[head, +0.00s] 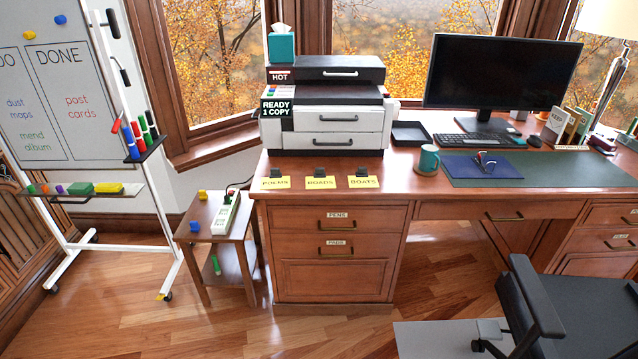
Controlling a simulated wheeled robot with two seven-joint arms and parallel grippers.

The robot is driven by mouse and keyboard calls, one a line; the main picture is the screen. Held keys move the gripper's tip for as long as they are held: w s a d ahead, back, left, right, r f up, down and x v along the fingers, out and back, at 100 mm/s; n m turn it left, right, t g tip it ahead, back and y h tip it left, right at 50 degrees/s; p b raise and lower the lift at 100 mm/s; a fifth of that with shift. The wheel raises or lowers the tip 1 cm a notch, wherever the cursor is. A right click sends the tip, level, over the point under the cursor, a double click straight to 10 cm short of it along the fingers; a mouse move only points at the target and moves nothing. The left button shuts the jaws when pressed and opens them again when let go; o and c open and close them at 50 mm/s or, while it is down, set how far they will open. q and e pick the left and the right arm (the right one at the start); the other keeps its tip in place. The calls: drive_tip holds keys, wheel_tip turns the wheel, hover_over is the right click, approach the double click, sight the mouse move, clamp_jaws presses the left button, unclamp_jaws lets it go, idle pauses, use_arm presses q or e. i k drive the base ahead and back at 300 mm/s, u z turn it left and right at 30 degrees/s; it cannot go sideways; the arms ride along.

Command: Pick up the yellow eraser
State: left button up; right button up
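A yellow eraser (108,188) lies on the narrow ledge (70,197) below the whiteboard at the left, at the right part of that ledge. A green block (80,188) of similar shape lies just to its left and looks close to it or touching. Several small coloured pieces lie further left on the same ledge. Neither of my grippers shows in the head view.
The wheeled whiteboard frame (158,215) and its marker holder (144,150) stand close to the eraser. A small side table (228,232) holds a power strip (226,212). The desk (340,245) and chair (545,310) fill the right. Wooden floor (120,300) is clear in front.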

sight(102, 187)
drive_tip(key=u, duration=1.45)
drive_tip(key=i, duration=0.25)
drive_tip(key=u, duration=0.85)
drive_tip(key=i, duration=1.95)
drive_tip(key=z, duration=0.65)
drive_tip(key=i, duration=1.4)
drive_tip(key=z, duration=1.1)
